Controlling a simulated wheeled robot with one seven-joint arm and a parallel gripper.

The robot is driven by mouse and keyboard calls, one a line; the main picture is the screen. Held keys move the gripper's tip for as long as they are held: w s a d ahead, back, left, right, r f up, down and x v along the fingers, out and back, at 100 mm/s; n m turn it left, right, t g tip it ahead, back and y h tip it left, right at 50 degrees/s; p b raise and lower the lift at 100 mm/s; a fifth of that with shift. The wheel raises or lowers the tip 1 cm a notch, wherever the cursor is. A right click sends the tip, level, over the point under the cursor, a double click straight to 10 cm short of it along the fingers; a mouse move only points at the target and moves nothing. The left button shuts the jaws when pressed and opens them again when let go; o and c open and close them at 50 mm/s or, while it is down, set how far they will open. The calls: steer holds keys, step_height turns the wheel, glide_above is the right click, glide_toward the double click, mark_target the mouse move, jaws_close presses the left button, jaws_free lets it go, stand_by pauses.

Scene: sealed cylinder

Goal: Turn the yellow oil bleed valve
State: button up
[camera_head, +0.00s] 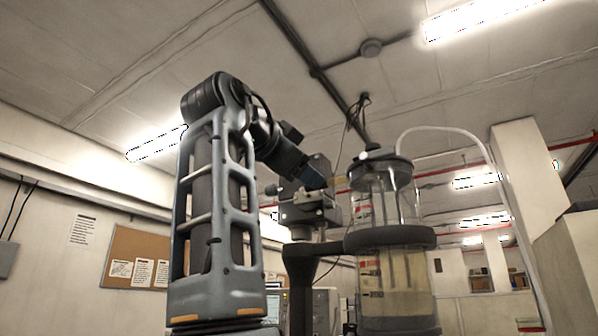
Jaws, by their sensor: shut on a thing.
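The sealed cylinder (395,285) is a clear upright vessel with a dark lid, a dark middle band and yellowish liquid in its lower part. A small yellow piece, which looks like the oil bleed valve (341,184), shows at the upper left side of the cylinder. My gripper (328,181) reaches in from the left at that height and is shut on the yellow valve. The fingertips and most of the valve are small and partly hidden, so the valve's angle cannot be told.
A grey block-shaped mechanism (308,212) on a dark stand sits just below my gripper, left of the cylinder. A pale hose (440,129) arches from the lid to the right. A pillar (525,200) stands at the right. Thin cables hang above the lid.

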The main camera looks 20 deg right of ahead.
steer(key=shift+s+d+m, duration=0.15)
steer(key=shift+s+m, duration=0.05)
steer(key=shift+m, duration=1.25)
steer(key=shift+s+d+m, duration=0.1)
steer(key=shift+s+m, duration=0.1)
steer(key=shift+m, duration=1.2)
steer(key=shift+s+d+m, duration=0.15)
steer(key=shift+s+m, duration=0.05)
steer(key=shift+m, duration=1.25)
steer(key=o, duration=1.1)
steer(key=shift+c, duration=0.2)
steer(key=shift+s+b, duration=0.1)
steer(key=shift+b, duration=0.2)
steer(key=b+v, duration=0.2)
steer(key=v, duration=0.5)
steer(key=shift+s+a, duration=0.2)
steer(key=shift+a, duration=0.05)
steer(key=shift+a, duration=0.15)
